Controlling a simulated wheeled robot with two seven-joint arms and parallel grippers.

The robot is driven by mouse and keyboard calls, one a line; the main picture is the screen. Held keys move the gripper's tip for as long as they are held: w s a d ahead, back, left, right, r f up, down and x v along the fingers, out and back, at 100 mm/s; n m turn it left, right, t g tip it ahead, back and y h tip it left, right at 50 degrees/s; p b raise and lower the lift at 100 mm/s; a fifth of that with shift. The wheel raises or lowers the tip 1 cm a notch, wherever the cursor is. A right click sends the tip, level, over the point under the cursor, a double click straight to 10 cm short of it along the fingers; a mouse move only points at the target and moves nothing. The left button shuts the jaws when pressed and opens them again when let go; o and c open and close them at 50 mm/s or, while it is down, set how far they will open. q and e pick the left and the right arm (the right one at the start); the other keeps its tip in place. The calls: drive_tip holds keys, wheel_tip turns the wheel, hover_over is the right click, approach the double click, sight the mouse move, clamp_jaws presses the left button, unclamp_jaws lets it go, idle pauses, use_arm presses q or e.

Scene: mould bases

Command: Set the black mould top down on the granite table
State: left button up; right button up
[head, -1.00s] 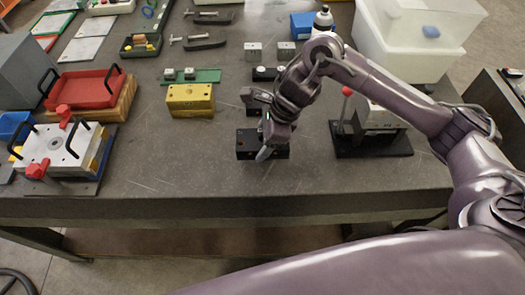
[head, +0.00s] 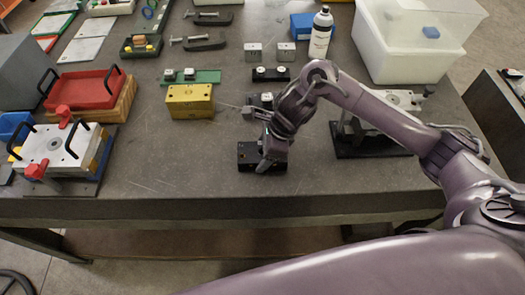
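The black mould top (head: 248,153), a small dark block, is at the front middle of the grey granite table (head: 165,150). My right gripper (head: 266,160) comes down over it from above and behind. One finger shows against the block's front face; the other finger is hidden. The gripper appears shut on the block, which moves with it. The block looks level and at or very close to the table surface; I cannot tell whether it touches. My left gripper is not in view.
A yellow block (head: 190,101) stands to the left, behind the black top. A dark stand (head: 370,148) is on the right, partly behind my arm. A white mould with red clamps (head: 52,148) is at far left.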

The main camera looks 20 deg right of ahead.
drive_tip(key=o, duration=0.4)
drive_tip(key=shift+r, duration=0.2)
drive_tip(key=shift+d+r, duration=0.15)
drive_tip(key=shift+r, duration=0.05)
drive_tip(key=v, duration=1.1)
drive_tip(key=shift+s+r, duration=0.1)
drive_tip(key=shift+r, duration=0.15)
